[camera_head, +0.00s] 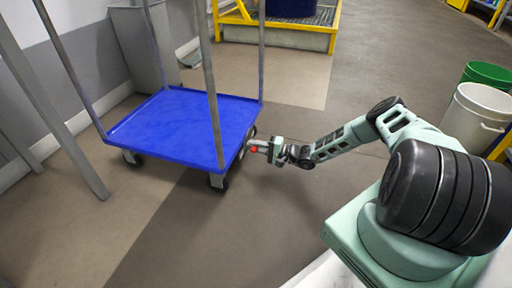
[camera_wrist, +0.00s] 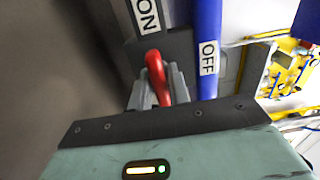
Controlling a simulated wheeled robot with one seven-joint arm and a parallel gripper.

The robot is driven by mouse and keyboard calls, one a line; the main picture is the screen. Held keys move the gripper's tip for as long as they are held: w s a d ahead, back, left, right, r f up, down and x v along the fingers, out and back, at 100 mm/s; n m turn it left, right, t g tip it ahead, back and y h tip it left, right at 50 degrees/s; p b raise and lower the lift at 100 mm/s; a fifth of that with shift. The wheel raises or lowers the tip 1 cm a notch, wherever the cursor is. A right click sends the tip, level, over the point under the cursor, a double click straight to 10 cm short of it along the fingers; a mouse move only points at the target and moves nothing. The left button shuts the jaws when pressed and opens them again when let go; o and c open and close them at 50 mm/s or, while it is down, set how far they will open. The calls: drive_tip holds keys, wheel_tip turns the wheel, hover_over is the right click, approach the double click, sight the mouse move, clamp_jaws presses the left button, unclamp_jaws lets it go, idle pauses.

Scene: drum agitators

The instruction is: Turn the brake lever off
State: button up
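The red brake lever (camera_wrist: 156,70) sits in the middle of the wrist view, on a dark mount between an "ON" label (camera_wrist: 147,15) and an "OFF" label (camera_wrist: 208,58). My gripper (camera_wrist: 159,82) has one grey finger on each side of the lever, and both look close against it; it appears shut on the lever. In the head view, my gripper (camera_head: 268,149) is at the right edge of the blue cart (camera_head: 180,125), with a bit of the red lever (camera_head: 254,149) showing at its tip. The lever's base is partly hidden.
The cart has upright grey posts (camera_head: 212,80) and small wheels. A green bin (camera_head: 487,75) and a white bin (camera_head: 475,118) stand at the right. A yellow-framed platform (camera_head: 280,35) is at the back. The floor between is clear.

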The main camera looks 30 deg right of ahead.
clamp_jaws()
drive_tip(key=shift+m, duration=0.3)
drive_tip(key=m+p, duration=0.2)
drive_tip(key=m, duration=0.1)
drive_tip(key=shift+m, duration=0.4)
drive_tip(key=m+p, duration=0.1)
drive_tip(key=m, duration=0.8)
drive_tip(key=shift+p, duration=0.3)
drive_tip(key=shift+m, duration=2.3)
